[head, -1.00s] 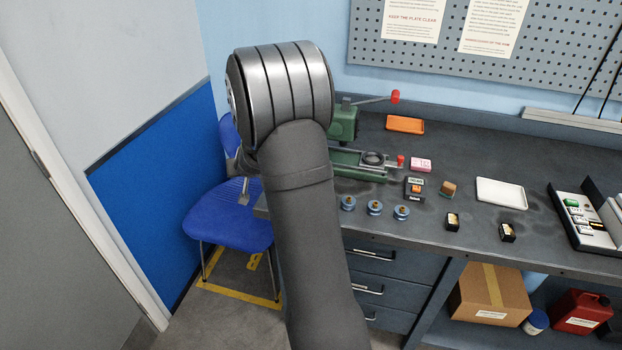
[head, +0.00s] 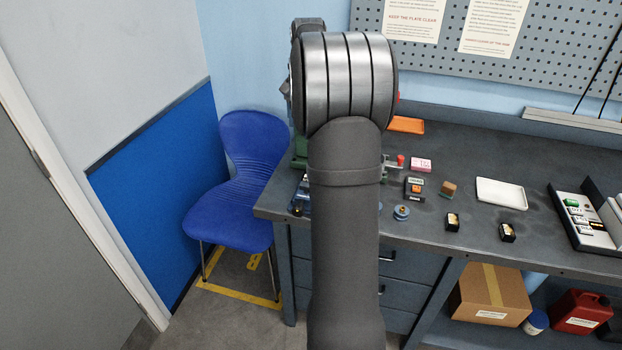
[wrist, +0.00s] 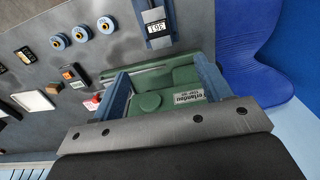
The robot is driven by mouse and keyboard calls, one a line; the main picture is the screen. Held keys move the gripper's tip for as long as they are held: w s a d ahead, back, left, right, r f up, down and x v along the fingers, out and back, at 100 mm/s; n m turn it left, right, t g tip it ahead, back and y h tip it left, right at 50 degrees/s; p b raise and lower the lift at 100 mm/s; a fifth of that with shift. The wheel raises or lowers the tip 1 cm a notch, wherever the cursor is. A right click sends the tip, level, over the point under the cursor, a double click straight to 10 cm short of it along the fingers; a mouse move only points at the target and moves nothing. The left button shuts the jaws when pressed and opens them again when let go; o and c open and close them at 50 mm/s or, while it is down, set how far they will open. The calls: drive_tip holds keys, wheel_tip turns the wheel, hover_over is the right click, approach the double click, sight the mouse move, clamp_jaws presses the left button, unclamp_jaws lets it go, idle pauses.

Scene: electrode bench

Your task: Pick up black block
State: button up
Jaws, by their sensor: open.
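Two small black blocks with pale labels stand near the bench's front edge in the head view, one on the left (head: 452,221) and one on the right (head: 507,232). A dark block with a pale label also shows at the left of the wrist view (wrist: 24,54). My gripper (wrist: 162,68) is open, its blue fingers apart over the green machine (wrist: 180,95), with nothing seen held. It is well to the left of both black blocks. In the head view my arm hides the gripper.
Blue spools (wrist: 80,33), a switch box (head: 415,187), a brown block (head: 448,189) and a white tray (head: 500,193) sit on the bench. A blue-sided item with a black end (wrist: 157,28) is close to my fingers. A slotted console (head: 590,225) stands at the right.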

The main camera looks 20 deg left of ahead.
wheel_tip(320, 180, down, 12)
drive_tip(key=shift+r, duration=0.1)
drive_tip(key=shift+w+d+f, duration=0.1)
drive_tip(key=shift+d+f, duration=0.05)
drive_tip(key=shift+f, duration=1.25)
drive_tip(key=shift+w+d+f, duration=0.1)
drive_tip(key=shift+d+f, duration=0.05)
drive_tip(key=shift+f, duration=1.2)
drive_tip(key=c, duration=1.3)
drive_tip(key=shift+o, duration=0.2)
drive_tip(key=shift+r, duration=0.15)
